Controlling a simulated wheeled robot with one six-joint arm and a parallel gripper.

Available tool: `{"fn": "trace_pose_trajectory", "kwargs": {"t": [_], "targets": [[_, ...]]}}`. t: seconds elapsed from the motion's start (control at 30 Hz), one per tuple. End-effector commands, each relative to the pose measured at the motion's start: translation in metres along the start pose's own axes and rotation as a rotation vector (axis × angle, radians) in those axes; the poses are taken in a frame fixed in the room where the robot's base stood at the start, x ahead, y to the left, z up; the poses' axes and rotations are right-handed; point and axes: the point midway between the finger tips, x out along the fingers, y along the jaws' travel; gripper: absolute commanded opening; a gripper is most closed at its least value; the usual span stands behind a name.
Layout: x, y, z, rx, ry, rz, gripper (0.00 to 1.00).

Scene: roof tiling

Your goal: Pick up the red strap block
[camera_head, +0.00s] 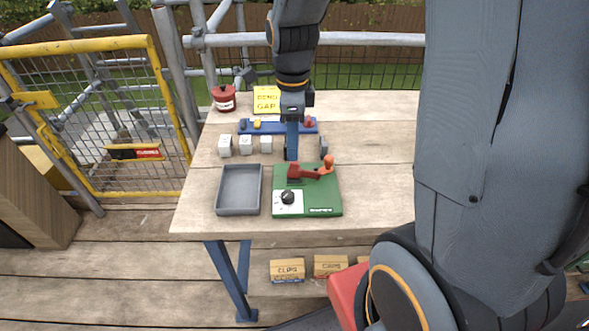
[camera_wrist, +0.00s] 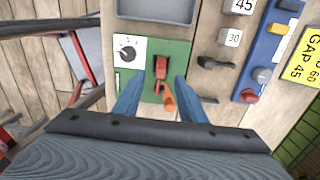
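A small red block (camera_head: 308,121), which looks like the strap block, sits at the right end of the blue rack (camera_head: 273,127). It also shows near the lower end of the rack in the wrist view (camera_wrist: 248,95). My gripper (camera_head: 291,157) hangs in front of the rack, left of the red block and apart from it. In the wrist view my gripper (camera_wrist: 156,85) has its two blue fingers spread, with nothing held. The red lever (camera_wrist: 161,67) of the green bender shows between and beyond them. The rack's middle is partly hidden by my gripper in the head view.
The green bender (camera_head: 331,203), with an orange-tipped lever, and a grey empty tray (camera_head: 220,202) stand at the table front. Several pale numbered blocks (camera_head: 246,145) line up before the rack. A red pot (camera_head: 223,97) and yellow sign (camera_head: 266,100) stand behind. The table's right side looks clear.

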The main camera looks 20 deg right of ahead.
Motion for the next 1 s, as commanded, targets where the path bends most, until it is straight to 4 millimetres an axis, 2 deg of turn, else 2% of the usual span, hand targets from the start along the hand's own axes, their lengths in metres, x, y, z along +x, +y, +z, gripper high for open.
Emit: {"fn": "trace_pose_trajectory", "kwargs": {"t": [0.6,0.97,1.0], "targets": [[0.062,-0.001,-0.003,-0.003,0.001,0.002,0.38],[0.069,-0.002,-0.002,-0.004,0.0,-0.001,0.38],[0.068,-0.002,-0.002,-0.004,0.0,-0.001,0.31]]}}
